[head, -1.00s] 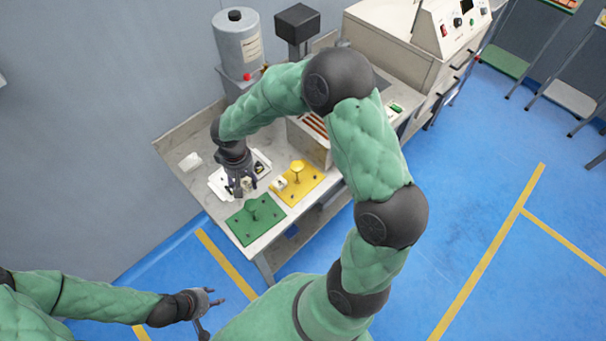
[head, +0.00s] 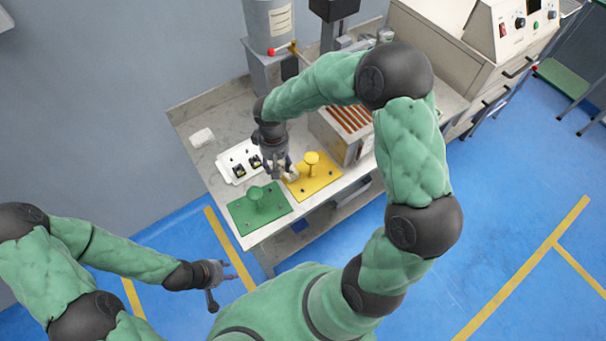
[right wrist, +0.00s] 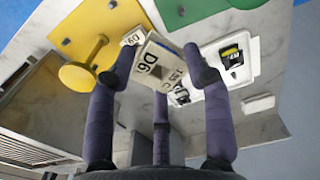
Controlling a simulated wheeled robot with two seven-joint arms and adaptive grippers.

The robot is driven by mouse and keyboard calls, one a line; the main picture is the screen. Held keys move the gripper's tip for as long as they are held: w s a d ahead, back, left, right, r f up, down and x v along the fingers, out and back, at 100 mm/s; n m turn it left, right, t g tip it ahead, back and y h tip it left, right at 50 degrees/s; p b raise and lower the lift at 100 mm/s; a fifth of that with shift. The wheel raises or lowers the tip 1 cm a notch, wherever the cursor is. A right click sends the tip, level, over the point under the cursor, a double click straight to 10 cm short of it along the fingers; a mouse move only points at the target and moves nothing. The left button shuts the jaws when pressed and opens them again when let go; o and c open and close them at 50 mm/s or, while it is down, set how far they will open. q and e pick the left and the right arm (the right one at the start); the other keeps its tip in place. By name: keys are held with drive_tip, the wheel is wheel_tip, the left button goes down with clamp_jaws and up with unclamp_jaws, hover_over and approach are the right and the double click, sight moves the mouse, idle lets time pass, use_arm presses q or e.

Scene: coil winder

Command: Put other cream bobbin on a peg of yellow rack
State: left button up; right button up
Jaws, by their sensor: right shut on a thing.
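My right gripper (head: 277,172) is shut on a cream bobbin (right wrist: 154,66) marked D6, as the right wrist view shows. It is over the left edge of the yellow rack (head: 326,180). The rack also shows in the right wrist view (right wrist: 75,25), with a yellow knobbed post (right wrist: 80,74). Another cream bobbin (right wrist: 132,37) sits on the rack just beyond the held one, and its peg is hidden. Whether the two bobbins touch cannot be told. My left gripper (head: 230,272) is open and empty, low at the left, away from the table.
A white tray (head: 226,171) with black-and-yellow bobbins lies left of the right gripper. A green rack (head: 272,206) with a green post is in front. A box with copper-coloured bars (head: 350,120) stands close behind the yellow rack. A small white block (head: 202,137) lies at the back left.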

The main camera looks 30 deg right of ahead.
sight(302, 189)
drive_tip(key=d+f+n+b, duration=0.1)
drive_tip(key=s+f+n+b, duration=0.1)
drive_tip(key=f+n, duration=0.1)
drive_tip(key=shift+s+d, duration=0.1)
drive_tip(key=shift+d, duration=0.25)
drive_tip(key=s+d+n+b, duration=0.1)
drive_tip(key=n, duration=0.2)
drive_tip(key=s+d+n+b, duration=0.1)
drive_tip(key=n, duration=0.2)
drive_tip(key=s+d+f+n+b, duration=0.1)
drive_tip(key=s+n, duration=0.1)
drive_tip(key=n, duration=0.1)
drive_tip(key=shift+d+f+n, duration=0.1)
drive_tip(key=shift+d+n, duration=0.2)
drive_tip(key=shift+d, duration=0.1)
wheel_tip(302, 189, down, 5)
drive_tip(key=b, duration=0.4)
drive_tip(key=shift+b, duration=0.35)
use_arm(q)
wheel_tip(302, 189, down, 11)
use_arm(e)
drive_tip(key=shift+f, duration=0.15)
use_arm(q)
drive_tip(key=shift+f+b, duration=0.25)
drive_tip(key=shift+b, duration=0.05)
use_arm(e)
drive_tip(key=shift+f, duration=0.35)
